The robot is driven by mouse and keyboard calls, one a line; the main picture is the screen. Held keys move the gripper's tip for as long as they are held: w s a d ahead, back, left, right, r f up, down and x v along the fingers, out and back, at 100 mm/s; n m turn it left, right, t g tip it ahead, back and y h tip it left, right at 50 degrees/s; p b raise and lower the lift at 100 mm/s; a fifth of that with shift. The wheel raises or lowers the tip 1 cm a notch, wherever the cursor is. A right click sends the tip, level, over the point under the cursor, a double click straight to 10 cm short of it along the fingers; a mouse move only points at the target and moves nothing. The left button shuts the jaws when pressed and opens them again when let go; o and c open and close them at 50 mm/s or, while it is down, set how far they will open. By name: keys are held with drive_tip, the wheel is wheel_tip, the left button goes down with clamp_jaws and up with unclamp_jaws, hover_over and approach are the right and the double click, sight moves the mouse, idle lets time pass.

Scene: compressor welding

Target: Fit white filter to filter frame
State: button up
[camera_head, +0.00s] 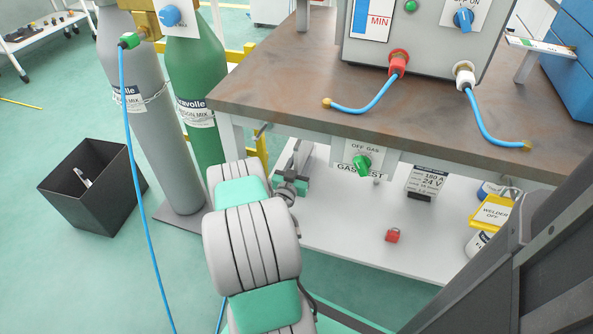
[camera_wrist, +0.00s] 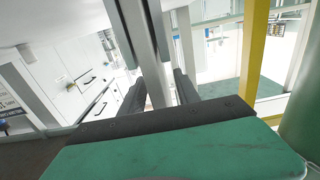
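I cannot make out a white filter or a filter frame for certain in either view. My gripper (camera_head: 301,157) is under the workbench's front left corner, close to a bench leg. In the wrist view, the two dark fingers of my gripper (camera_wrist: 160,92) are apart. A grey post (camera_wrist: 148,40) shows between and beyond them, and I see no object held.
The workbench (camera_head: 270,85) carries a grey control box (camera_head: 425,40) with blue hoses. Gas cylinders (camera_head: 200,90) and a black bin (camera_head: 85,205) stand left.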

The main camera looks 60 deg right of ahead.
drive_tip(key=shift+d, duration=0.2)
drive_tip(key=shift+c, duration=0.6)
clamp_jaws()
idle(1.5)
idle(1.3)
